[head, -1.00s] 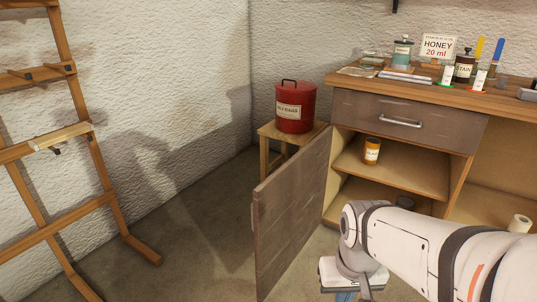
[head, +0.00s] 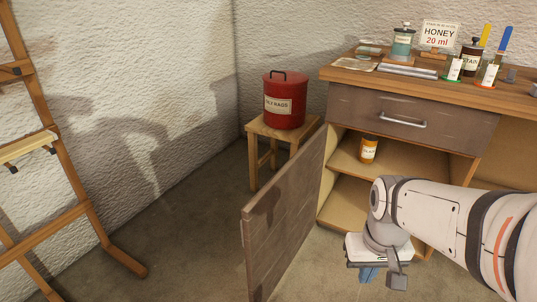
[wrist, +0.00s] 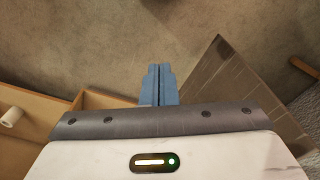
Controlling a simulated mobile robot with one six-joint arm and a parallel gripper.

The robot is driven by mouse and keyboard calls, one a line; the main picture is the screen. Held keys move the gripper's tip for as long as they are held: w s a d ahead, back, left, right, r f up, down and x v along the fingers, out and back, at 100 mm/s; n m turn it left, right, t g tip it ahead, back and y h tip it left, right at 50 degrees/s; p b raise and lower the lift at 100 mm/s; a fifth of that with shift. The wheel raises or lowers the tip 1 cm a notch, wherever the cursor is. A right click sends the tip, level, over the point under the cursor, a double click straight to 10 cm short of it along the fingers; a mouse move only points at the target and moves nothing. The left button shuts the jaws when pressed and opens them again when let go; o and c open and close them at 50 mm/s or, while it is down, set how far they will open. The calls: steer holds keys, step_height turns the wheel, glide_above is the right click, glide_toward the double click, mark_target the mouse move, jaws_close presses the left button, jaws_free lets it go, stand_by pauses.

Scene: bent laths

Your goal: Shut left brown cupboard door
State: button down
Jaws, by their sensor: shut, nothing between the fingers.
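The left brown cupboard door (head: 285,218) stands wide open in the head view, swung out from the cupboard's left side under the drawer. It also shows in the wrist view (wrist: 222,88), right of my fingers. My gripper (head: 368,274) is low in front of the open cupboard, right of the door and apart from it. In the wrist view its blue fingers (wrist: 159,72) are together with nothing between them, above the floor.
A wooden stool (head: 266,131) with a red bin (head: 285,100) stands behind the door. A wooden rack (head: 70,215) leans at the left. The worktop (head: 420,80) holds jars and a honey sign. The floor (head: 185,220) left of the door is clear.

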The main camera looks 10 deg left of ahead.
steer(key=w+a+r+n+g+h+p, duration=0.1)
steer(key=w+a+r+n+p, duration=0.2)
steer(key=w+a+r+p, duration=0.35)
steer(key=w+a+r+n+g+p, duration=0.1)
steer(key=w+a+r+n+p, duration=0.3)
steer(key=w+a, duration=0.4)
steer(key=w+a+f+n+h+p, duration=0.1)
steer(key=w+a+n+p, duration=0.3)
steer(key=a, duration=0.6)
steer(key=w+a+f+n+h+p, duration=0.1)
steer(key=a+p, duration=0.6)
steer(key=a, duration=0.3)
steer(key=s+d+f+b, duration=0.2)
steer(key=d+f, duration=0.4)
steer(key=f, duration=0.3)
steer(key=shift+s+f, duration=0.2)
steer(key=shift+f, duration=0.15)
